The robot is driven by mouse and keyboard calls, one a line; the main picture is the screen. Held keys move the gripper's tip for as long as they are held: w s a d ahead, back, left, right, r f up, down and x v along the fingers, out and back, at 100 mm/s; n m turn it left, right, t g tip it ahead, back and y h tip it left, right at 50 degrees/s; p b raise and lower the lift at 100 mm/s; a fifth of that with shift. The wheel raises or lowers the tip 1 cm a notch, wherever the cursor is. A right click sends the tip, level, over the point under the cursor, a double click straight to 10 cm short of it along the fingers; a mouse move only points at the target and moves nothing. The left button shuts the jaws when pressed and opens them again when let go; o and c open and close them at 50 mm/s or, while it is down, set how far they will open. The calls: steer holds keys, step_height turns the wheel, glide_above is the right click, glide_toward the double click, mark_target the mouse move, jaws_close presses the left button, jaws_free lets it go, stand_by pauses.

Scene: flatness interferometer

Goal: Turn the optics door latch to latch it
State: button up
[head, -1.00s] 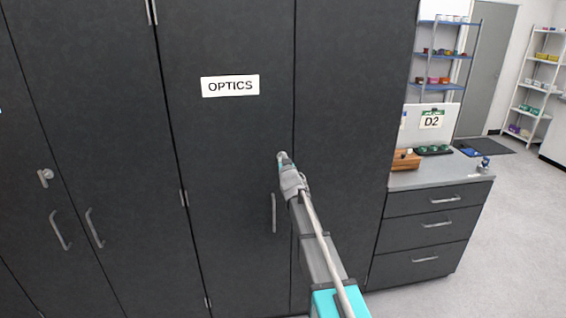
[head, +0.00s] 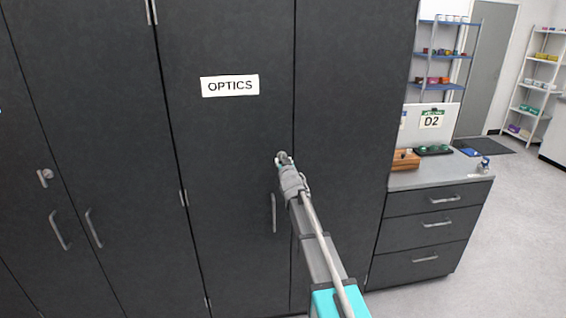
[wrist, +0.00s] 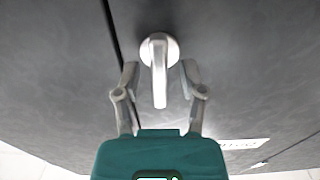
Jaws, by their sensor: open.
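The optics door (head: 225,140) is a dark grey cabinet door with a white OPTICS label (head: 230,86), and it looks closed. In the wrist view the latch (wrist: 159,75) is a silver lever on a round base, its lever pointing down the picture. The label shows at the lower right there, so that view looks turned over. My gripper (wrist: 160,78) is open, with one finger on each side of the lever and gaps visible on both sides. In the head view my gripper (head: 282,158) is at the door's right edge and hides the latch.
A vertical bar handle (head: 273,212) is on the optics door just below my gripper. Other dark cabinet doors stand on both sides. A drawer counter (head: 440,183) with a wooden block (head: 405,160) is at the right, with open floor beyond it.

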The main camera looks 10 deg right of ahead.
steer(key=s, duration=1.1)
steer(key=shift+s, duration=0.35)
steer(key=s+d+f+m+g+h, duration=0.1)
steer(key=s+d+f+g+h, duration=0.1)
steer(key=s+f+g, duration=0.9)
steer(key=s+a+f+g+y, duration=0.1)
steer(key=s+f+g, duration=0.2)
steer(key=s, duration=0.8)
steer(key=s+a+f+g+y, duration=0.1)
steer(key=s+f+g, duration=0.3)
steer(key=s, duration=0.7)
steer(key=shift+s+a+f+n, duration=0.15)
steer(key=shift+s+f+n, duration=0.15)
steer(key=shift+s, duration=0.1)
steer(key=shift+s, duration=0.1)
